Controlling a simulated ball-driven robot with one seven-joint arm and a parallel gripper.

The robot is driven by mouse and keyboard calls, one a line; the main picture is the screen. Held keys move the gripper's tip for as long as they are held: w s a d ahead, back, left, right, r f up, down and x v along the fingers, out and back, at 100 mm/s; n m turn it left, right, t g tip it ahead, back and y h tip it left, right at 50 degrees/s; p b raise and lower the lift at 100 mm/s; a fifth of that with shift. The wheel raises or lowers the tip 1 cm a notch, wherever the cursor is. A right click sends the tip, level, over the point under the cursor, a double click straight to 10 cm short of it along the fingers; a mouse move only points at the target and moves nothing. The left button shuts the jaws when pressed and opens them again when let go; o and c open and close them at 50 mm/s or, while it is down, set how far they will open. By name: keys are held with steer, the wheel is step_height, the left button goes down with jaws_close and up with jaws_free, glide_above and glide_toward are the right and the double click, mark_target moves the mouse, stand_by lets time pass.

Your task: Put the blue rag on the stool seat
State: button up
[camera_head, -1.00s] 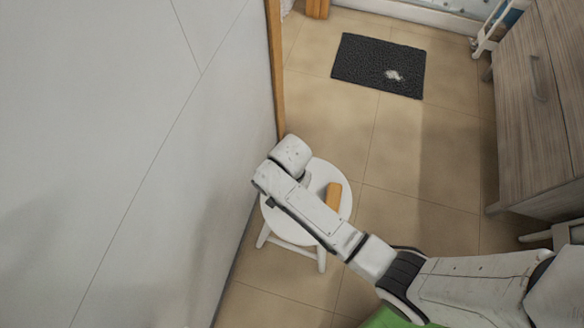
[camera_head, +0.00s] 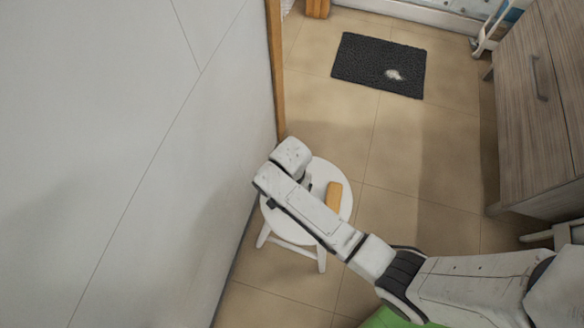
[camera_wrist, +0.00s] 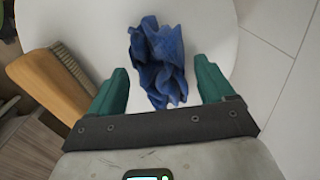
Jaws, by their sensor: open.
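The blue rag (camera_wrist: 160,60) lies crumpled on the white round stool seat (camera_wrist: 215,25) in the wrist view. My gripper (camera_wrist: 160,72) is open, with one green finger on each side of the rag, and neither finger visibly pinches it. The height of the fingertips above the seat is hard to tell. In the head view the stool seat (camera_head: 341,222) shows below my arm, which hides the rag and my gripper.
A wooden brush (camera_wrist: 52,85) lies on the seat left of the rag; it also shows in the head view (camera_head: 334,196). A wall (camera_head: 150,150) stands close on the left. A dark mat (camera_head: 360,60) and a wooden cabinet (camera_head: 530,110) lie beyond open tiled floor.

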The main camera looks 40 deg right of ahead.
step_height(320, 180, up, 12)
steer(key=p, duration=0.3)
steer(key=shift+r, duration=0.15)
steer(key=s+d+r+n, duration=0.3)
steer(key=s+d+n, duration=0.1)
steer(key=s, duration=0.4)
steer(key=s+d+r+n+t, duration=0.1)
steer(key=s+d+r+n, duration=0.2)
steer(key=s+n, duration=0.4)
steer(key=shift+s+d, duration=0.6)
steer(key=shift+d, duration=0.1)
